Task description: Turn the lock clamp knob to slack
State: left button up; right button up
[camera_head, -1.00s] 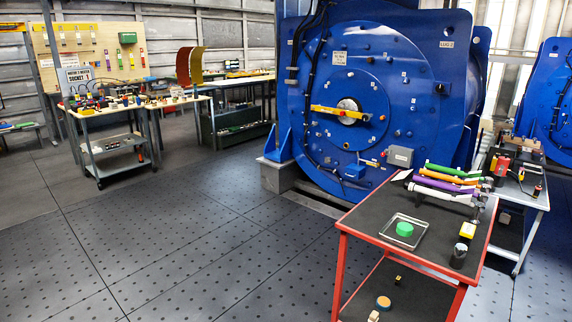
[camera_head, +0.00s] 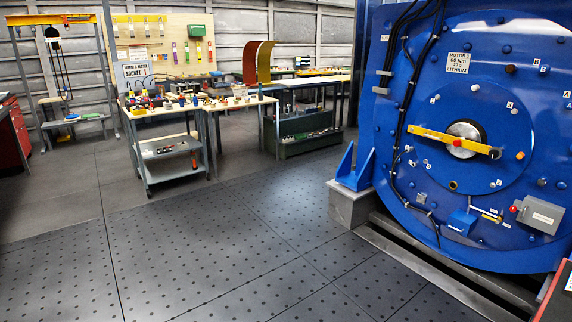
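A large blue motor face (camera_head: 500,100) fills the right side of the head view. A yellow bar (camera_head: 432,136) lies across its centre, over a round metal hub (camera_head: 468,131). A dark knob-like end (camera_head: 495,153) shows at the bar's right end, with an orange knob (camera_head: 520,156) beside it. Lower down are a blue block (camera_head: 462,221) with thin rods and a grey box (camera_head: 540,214) with a red knob (camera_head: 513,209). I cannot tell which of these is the lock clamp knob, or its setting. Neither of my grippers is in view.
A grey cart (camera_head: 170,148) with small parts stands left of centre, near a bench (camera_head: 318,82) and a dark green toolbox (camera_head: 305,133). A tool board (camera_head: 160,45) stands behind. The red table edge (camera_head: 555,296) shows at the lower right. The tiled floor (camera_head: 220,240) in front is clear.

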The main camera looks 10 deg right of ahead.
aim_at(495, 153)
jog(key=i+z, duration=0.1)
jog(key=i, duration=0.35)
jog(key=i+j+z, duration=0.1)
jog(key=i, duration=0.35)
jog(key=i+j+z, duration=0.1)
jog(key=i, duration=0.35)
jog(key=j, duration=0.1)
